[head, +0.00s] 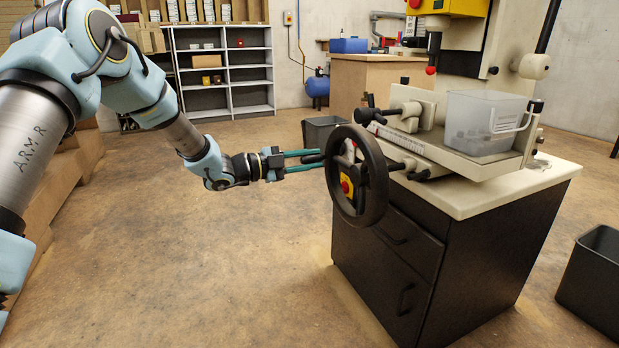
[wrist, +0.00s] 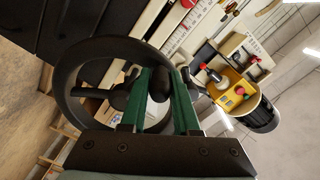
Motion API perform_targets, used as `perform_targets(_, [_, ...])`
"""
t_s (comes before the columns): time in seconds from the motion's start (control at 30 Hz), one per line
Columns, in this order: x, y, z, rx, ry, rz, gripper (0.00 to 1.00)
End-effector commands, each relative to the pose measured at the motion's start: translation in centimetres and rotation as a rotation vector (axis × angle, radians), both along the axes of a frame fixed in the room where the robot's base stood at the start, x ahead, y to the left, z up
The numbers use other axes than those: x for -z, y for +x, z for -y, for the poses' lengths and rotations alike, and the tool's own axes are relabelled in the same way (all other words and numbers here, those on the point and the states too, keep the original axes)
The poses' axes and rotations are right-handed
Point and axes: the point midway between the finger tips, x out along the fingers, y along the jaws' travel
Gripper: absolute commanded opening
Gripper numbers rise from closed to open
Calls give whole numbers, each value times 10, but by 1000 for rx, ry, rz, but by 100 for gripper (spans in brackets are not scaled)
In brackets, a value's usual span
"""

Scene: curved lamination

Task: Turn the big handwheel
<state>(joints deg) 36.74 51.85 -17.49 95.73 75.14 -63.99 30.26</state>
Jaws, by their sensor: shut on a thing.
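The big handwheel (head: 377,178) is a black ring on the front of the machine, above the dark cabinet. Its dark handle (head: 310,158) sticks out toward my arm. My gripper (head: 318,160) reaches in from the left, its long green fingers on either side of the handle and shut on it. In the wrist view, the handle's rounded dark end (wrist: 158,84) sits between the two green fingers of my gripper (wrist: 161,75). The wheel's rim (wrist: 62,75) shows behind and to the left; my fingers hide part of the wheel.
The machine stands on a dark cabinet (head: 390,260) with a pale top. A clear bin (head: 485,115) sits on it. A black bin (head: 595,280) stands at the right, another (head: 318,131) behind the wheel. The floor (head: 220,270) at left of the cabinet is clear.

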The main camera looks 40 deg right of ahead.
Motion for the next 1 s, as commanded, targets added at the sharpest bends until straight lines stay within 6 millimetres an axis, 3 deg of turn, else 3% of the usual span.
perform_targets(0.47, [-42, -14, -7, -2, -168, 425, 0])
perform_targets(1.0, [-75, -52, -22, -2, -352, 899, 0])
